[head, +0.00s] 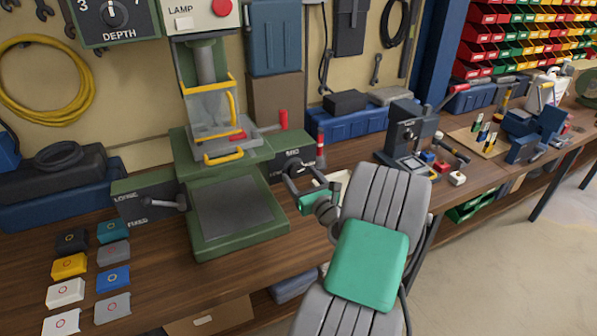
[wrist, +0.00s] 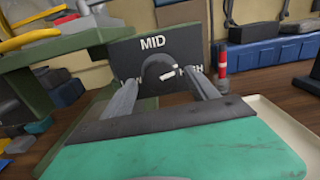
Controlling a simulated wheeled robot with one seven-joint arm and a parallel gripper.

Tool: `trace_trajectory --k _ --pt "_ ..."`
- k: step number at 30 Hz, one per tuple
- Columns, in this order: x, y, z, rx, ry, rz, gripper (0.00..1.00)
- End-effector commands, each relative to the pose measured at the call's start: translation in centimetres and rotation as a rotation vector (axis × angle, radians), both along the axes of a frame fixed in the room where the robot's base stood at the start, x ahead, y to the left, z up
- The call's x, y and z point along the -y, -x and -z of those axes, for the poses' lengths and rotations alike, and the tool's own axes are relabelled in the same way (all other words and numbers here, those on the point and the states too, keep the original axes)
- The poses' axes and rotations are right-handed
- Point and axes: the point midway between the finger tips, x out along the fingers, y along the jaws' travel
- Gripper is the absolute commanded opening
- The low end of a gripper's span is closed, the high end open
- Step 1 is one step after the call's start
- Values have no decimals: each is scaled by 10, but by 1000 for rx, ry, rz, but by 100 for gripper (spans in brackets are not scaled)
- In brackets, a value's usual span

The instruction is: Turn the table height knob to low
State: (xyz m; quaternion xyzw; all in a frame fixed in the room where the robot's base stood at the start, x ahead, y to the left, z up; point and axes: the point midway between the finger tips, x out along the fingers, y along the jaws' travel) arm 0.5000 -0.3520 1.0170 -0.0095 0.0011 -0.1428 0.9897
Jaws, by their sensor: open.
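The table height knob (wrist: 157,70) is dark and round, on a dark panel (wrist: 188,45) marked MID at the top. Partly hidden LOW lettering is on its left and HIGH on its right. A white mark on the knob slants toward the HIGH side. My gripper (wrist: 162,82) is open, with one finger on each side of the knob; I cannot tell whether they touch it. In the head view my gripper (head: 297,172) is at the panel on the green press's right side, and its fingers partly cover the knob.
The green press (head: 240,217) stands left of my gripper, with a LOOSE/FIXED lever (head: 165,203) on its left side. A red-and-white cylinder (wrist: 223,69) stands just right of the panel. Several coloured boxes (head: 69,265) lie at the left.

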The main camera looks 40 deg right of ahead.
Motion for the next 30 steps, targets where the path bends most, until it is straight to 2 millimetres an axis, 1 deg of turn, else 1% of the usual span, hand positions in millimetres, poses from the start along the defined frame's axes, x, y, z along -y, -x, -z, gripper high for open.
trace_trajectory --k 1,4,12,30 --pt "2 -8 -1 0 1 -2 68" --pt "4 -16 -1 0 1 -2 68" --pt "5 -18 0 -1 3 0 67" --pt "5 -18 0 -2 3 -1 18"
